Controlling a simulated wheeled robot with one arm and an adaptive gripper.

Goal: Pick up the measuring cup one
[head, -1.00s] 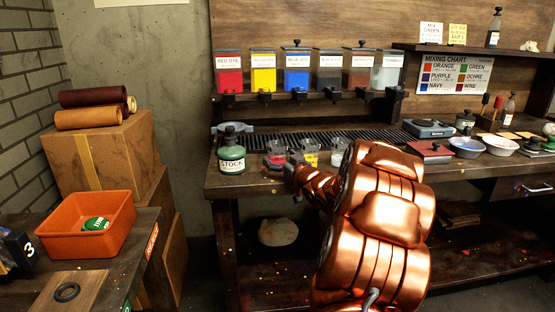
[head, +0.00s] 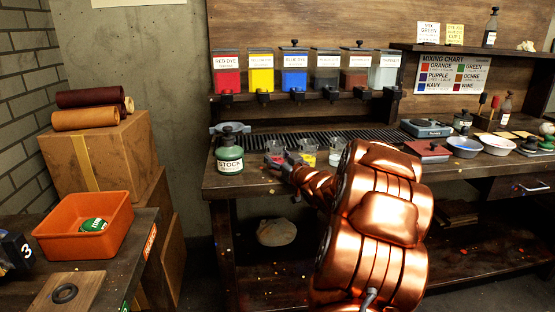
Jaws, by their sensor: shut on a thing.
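Several small clear cups stand in a row on the workbench, in the head view. The leftmost cup (head: 274,148) holds red liquid, and the tip of my gripper (head: 284,167) is at its lower front. My gripper is shut on this cup, though its fingers are small and partly hidden by my copper-coloured arm. Another cup (head: 308,151) to the right has red and yellow in it. A clear cup (head: 337,147) stands further right, partly behind my arm. I cannot read any number on the cups.
Dye dispensers (head: 294,72) hang on a rack above the bench. An orange bin (head: 84,232) sits on the left table. Bowls (head: 464,146) and a scale (head: 427,128) are at the right.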

